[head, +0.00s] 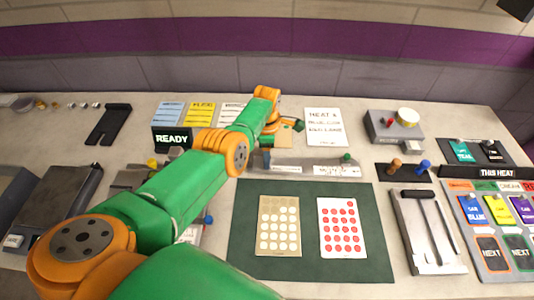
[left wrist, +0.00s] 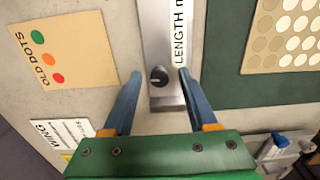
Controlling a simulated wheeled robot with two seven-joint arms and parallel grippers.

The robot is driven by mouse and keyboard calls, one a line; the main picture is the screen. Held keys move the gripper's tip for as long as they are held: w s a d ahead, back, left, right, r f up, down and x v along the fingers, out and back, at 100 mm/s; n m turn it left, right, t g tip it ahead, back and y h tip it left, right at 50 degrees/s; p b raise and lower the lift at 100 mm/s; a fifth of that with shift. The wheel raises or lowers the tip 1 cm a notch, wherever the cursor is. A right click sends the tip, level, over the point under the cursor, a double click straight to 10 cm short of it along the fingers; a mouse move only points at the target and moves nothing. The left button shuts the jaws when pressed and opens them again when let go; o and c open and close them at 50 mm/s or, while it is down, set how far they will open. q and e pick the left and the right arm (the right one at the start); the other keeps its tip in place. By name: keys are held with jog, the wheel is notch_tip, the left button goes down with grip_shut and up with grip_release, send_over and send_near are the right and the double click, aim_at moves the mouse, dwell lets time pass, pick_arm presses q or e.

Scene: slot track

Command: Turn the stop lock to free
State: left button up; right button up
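A small round black knob (left wrist: 158,75), which looks like the stop lock, sits at the end of a grey metal bar (left wrist: 158,30) labelled "LENGTH". A light line shows on its face; I cannot read a lock or free marking. In the head view the bar (head: 308,161) lies behind the green mat, and the knob end is hidden by my arm. My left gripper (left wrist: 160,74) is open, one blue finger on each side of the knob, seemingly not touching it. In the head view this gripper (head: 267,157) is small and partly hidden. My right gripper is not in view.
The "OLD DOTS" card (left wrist: 65,52) lies beside the bar. The green mat (head: 380,235) with two dotted cards is in front.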

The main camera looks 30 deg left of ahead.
pick_arm(q)
notch_tip(320, 180, up, 6)
jog(key=p, duration=0.3)
jog(key=shift+r, duration=0.6)
jog(key=shift+f, duration=0.1)
